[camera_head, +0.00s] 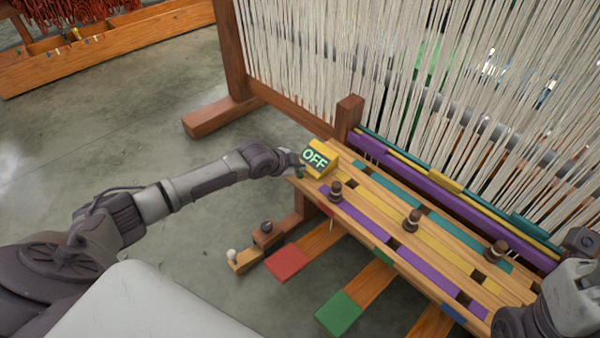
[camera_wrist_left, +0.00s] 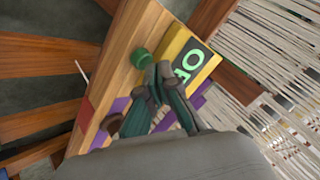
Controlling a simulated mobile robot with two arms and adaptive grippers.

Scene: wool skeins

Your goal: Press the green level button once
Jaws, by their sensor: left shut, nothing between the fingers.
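The green button (camera_wrist_left: 141,58) is a short round knob on the wooden beam, beside the yellow box (camera_wrist_left: 180,42). The box's display reads "OFF" in the head view (camera_head: 316,159). In the head view the green button (camera_head: 299,174) shows as a small dark green spot by my left fingertips. My left gripper (camera_head: 292,164) is shut and empty at the beam's left end. In the left wrist view its fingertips (camera_wrist_left: 158,75) appear very close to the button; I cannot tell whether they touch it. Part of my right arm shows at the lower right, its fingers out of view.
The wooden loom bench (camera_head: 400,225) carries coloured strips and several brown knobs (camera_head: 412,220). White warp threads (camera_head: 330,60) stand behind it. A red pedal (camera_head: 287,262) and a green pedal (camera_head: 338,313) lie below. Open floor (camera_head: 120,120) is at the left.

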